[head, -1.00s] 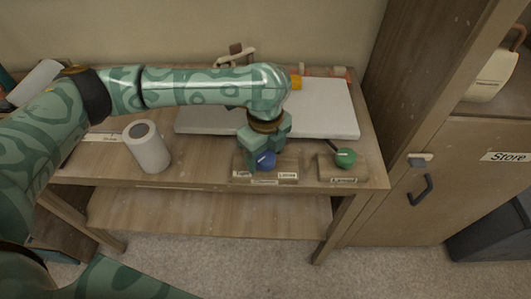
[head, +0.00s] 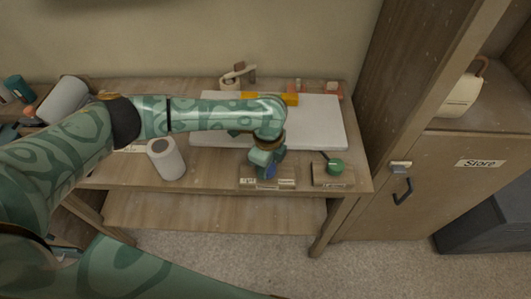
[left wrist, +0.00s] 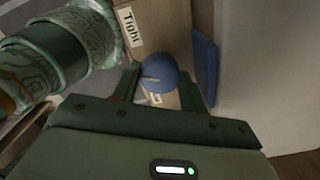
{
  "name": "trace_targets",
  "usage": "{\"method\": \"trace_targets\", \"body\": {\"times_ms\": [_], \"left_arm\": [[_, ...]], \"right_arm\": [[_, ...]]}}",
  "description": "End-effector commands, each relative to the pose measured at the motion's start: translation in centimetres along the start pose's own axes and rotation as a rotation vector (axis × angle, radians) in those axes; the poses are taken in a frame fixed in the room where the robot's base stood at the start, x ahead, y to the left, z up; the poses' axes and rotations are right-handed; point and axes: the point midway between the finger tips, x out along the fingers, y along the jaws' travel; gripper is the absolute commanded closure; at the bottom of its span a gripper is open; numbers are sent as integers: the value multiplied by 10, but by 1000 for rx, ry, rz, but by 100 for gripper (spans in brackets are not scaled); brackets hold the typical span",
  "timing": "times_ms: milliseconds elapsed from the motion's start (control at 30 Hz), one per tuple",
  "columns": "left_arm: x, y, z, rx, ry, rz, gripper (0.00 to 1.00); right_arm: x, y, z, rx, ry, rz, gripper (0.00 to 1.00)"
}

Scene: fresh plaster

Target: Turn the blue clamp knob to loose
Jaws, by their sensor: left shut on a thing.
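The blue clamp knob (head: 271,172) sits on a wooden block (head: 246,186) with label plates, near the front edge of the workbench. My left gripper (head: 265,163) comes down from above and is shut on the knob, hiding much of it in the head view. In the left wrist view the round knob (left wrist: 158,70) shows between the fingers with a pale pointer line on it. A "Tight" label (left wrist: 130,25) shows beyond it, and a second label is partly covered by the knob. A flat blue piece (left wrist: 204,66) stands beside it. My right gripper is not in view.
A white cylinder (head: 166,158) stands to the left. A pale slab (head: 318,122) lies behind. A cabinet marked "Store" (head: 480,163) stands at the right.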

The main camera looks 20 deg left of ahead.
Motion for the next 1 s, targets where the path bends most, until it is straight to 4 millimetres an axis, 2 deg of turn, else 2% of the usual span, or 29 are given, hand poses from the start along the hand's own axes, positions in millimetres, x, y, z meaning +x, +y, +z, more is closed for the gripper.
{"method": "trace_targets", "body": {"times_ms": [33,400,700,1000], "left_arm": [[-13,2,-1,-46,0,2,80],[-7,1,-2,-399,2,4,80],[-4,1,-2,-684,2,5,80],[-2,1,-2,-957,3,5,80]], "right_arm": [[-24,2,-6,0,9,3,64],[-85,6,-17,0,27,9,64],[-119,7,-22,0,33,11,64],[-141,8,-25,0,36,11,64]]}}
